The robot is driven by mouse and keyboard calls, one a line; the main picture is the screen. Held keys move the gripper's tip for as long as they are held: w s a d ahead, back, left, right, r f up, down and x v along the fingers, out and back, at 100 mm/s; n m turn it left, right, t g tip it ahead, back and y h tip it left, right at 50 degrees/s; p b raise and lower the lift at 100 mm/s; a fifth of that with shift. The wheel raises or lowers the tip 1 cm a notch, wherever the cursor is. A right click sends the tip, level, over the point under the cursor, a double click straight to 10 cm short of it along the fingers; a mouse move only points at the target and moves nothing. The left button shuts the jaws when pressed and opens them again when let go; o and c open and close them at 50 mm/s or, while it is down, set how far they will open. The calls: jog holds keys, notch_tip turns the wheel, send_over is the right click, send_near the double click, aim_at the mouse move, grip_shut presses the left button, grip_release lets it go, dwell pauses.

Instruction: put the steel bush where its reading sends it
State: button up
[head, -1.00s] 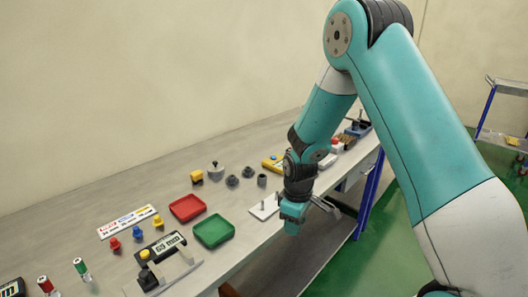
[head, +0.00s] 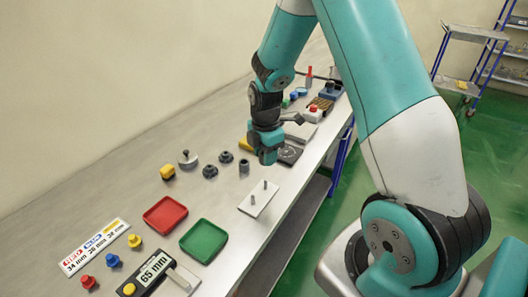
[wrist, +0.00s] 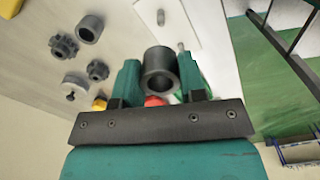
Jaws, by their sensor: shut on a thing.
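My gripper (wrist: 158,82) is shut on a dark grey steel bush (wrist: 160,72), a hollow ring seen end-on between the teal fingers. In the head view my gripper (head: 268,158) is low over the bench beside a dark square plate, and the bush in it is hidden. The gauge (head: 153,270) at the lower left reads 65 mm. A sign (head: 94,247) beside it lists red 34 mm, blue 36 mm and yellow 38 mm. A red tray (head: 165,214) and a green tray (head: 204,241) lie empty on the bench.
Another dark bush (head: 244,166) stands left of my gripper, near two dark toothed parts (head: 210,171) and a knobbed grey part (head: 188,160). A white plate with two pins (head: 259,198) lies near the bench edge. Red, blue and yellow knobs (head: 113,261) stand by the sign.

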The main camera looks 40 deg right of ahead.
aim_at(266, 182)
jog(key=shift+d+f+b, duration=0.1)
jog(key=shift+f+b, duration=2)
jog(key=shift+f, duration=1.15)
jog(key=shift+f+b, duration=1.45)
jog(key=shift+f, duration=0.8)
jog(key=o, duration=1.6)
jog(key=shift+c, duration=0.2)
jog(key=shift+s+r+p, duration=0.1)
jog(key=shift+r+p, duration=2.75)
jog(key=shift+r, duration=0.65)
